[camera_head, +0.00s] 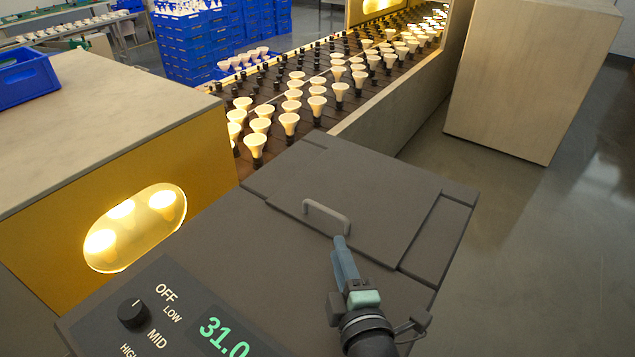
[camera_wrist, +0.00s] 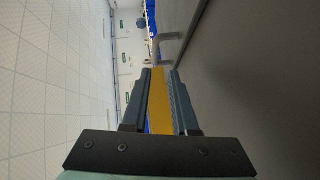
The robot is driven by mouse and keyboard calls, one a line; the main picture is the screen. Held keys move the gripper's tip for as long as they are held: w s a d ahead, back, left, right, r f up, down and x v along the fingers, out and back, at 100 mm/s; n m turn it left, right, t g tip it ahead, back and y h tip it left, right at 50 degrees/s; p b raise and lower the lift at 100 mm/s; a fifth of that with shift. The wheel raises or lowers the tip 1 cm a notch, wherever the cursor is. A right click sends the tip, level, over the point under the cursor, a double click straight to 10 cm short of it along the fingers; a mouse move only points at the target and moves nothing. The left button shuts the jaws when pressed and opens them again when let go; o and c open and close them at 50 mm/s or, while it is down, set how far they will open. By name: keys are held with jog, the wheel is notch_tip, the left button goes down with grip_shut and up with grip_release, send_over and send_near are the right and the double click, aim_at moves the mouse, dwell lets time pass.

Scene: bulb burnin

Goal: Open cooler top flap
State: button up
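The cooler top flap (camera_head: 370,195) is a dark grey panel lying flat in the top of a dark grey cabinet. A pale grey bar handle (camera_head: 325,214) stands up from its near edge. In the wrist view the handle (camera_wrist: 171,48) shows just beyond the fingertips, toward the right finger. My gripper (camera_head: 341,243) is at the near side of the handle's right end; whether it touches cannot be told. In the wrist view my gripper (camera_wrist: 159,72) is open, with a gap between its fingers and nothing held there. The flap looks closed.
A control panel with a dial (camera_head: 133,312) and a green display (camera_head: 222,337) is at the front left. A yellow-sided housing (camera_head: 205,150) with a lit window stands left. A conveyor (camera_head: 290,142) of glowing bulbs runs behind the flap. Open floor (camera_head: 560,230) lies right.

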aim_at(326, 211)
jog(key=shift+w, duration=0.35)
jog(key=shift+s+r, duration=0.2)
jog(key=shift+r, duration=0.3)
jog(key=p+x, duration=0.1)
jog(key=x, duration=1)
jog(key=shift+w+f, duration=0.1)
jog(key=shift+w, duration=0.25)
grip_shut()
jog(key=shift+f, duration=0.15)
